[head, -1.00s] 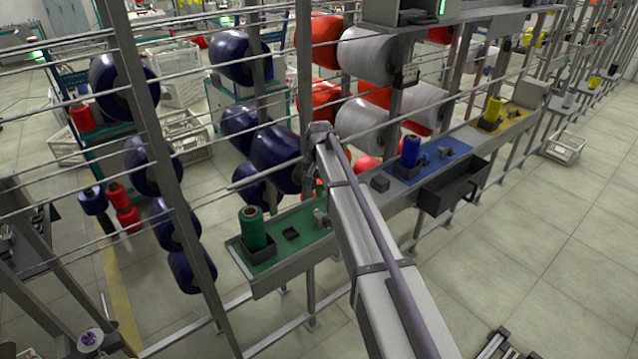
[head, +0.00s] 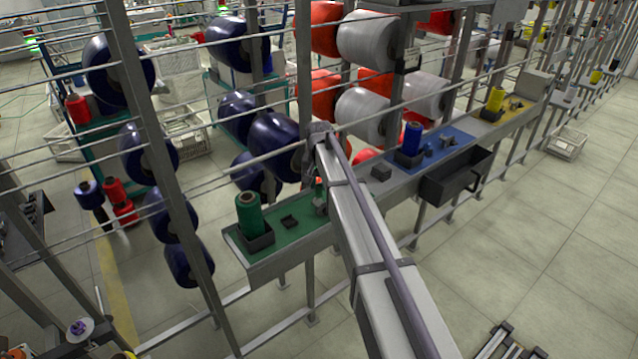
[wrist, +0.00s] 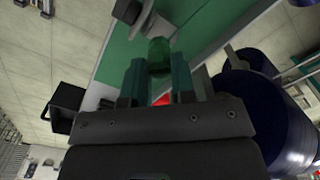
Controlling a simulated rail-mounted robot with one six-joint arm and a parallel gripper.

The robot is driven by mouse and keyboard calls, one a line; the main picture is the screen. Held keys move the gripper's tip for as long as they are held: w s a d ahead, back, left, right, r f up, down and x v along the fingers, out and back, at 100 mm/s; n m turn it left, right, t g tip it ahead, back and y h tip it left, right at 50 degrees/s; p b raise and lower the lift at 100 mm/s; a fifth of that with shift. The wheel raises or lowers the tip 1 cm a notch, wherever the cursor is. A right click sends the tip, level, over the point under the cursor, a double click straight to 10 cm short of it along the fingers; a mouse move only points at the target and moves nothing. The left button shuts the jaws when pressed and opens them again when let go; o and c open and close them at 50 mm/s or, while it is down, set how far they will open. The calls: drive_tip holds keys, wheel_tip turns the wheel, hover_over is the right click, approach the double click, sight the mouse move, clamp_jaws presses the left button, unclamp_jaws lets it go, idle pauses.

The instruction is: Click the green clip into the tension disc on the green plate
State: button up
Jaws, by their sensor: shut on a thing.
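The green plate (head: 287,241) is the left section of the long rail shelf; it also shows in the wrist view (wrist: 122,52). The green clip (wrist: 159,52) is a small translucent green piece between my fingertips. My gripper (wrist: 158,72) is shut on it, over the plate. The tension disc (wrist: 145,16), a grey metal part, is just beyond the clip at the top of the wrist view. I cannot tell whether clip and disc touch. In the head view the disc (head: 320,200) is partly hidden by my arm.
A green spool (head: 250,214) stands in a dark holder at the plate's left end, with a small black tray (head: 289,221) beside it. A blue plate (head: 440,152) and black bin (head: 455,178) lie right. Metal rails and large dark-blue bobbins (head: 273,143) are close behind.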

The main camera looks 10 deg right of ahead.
drive_tip(key=shift+f+b, duration=1.25)
drive_tip(key=shift+f, duration=0.1)
drive_tip(key=o, duration=0.9)
wheel_tip(320, 180, up, 11)
drive_tip(key=p, duration=1.1)
drive_tip(key=shift+r, duration=0.1)
drive_tip(key=shift+s+f+n+b, duration=0.65)
drive_tip(key=shift+s+f+b, duration=1.35)
drive_tip(key=shift+s, duration=3.6)
drive_tip(key=shift+s+f+n+b, duration=0.6)
drive_tip(key=shift+s+f+b, duration=1.35)
drive_tip(key=shift+s, duration=3.6)
drive_tip(key=shift+s+f+n+b, duration=0.65)
drive_tip(key=shift+s+f+b, duration=1.3)
drive_tip(key=shift+s, duration=3.65)
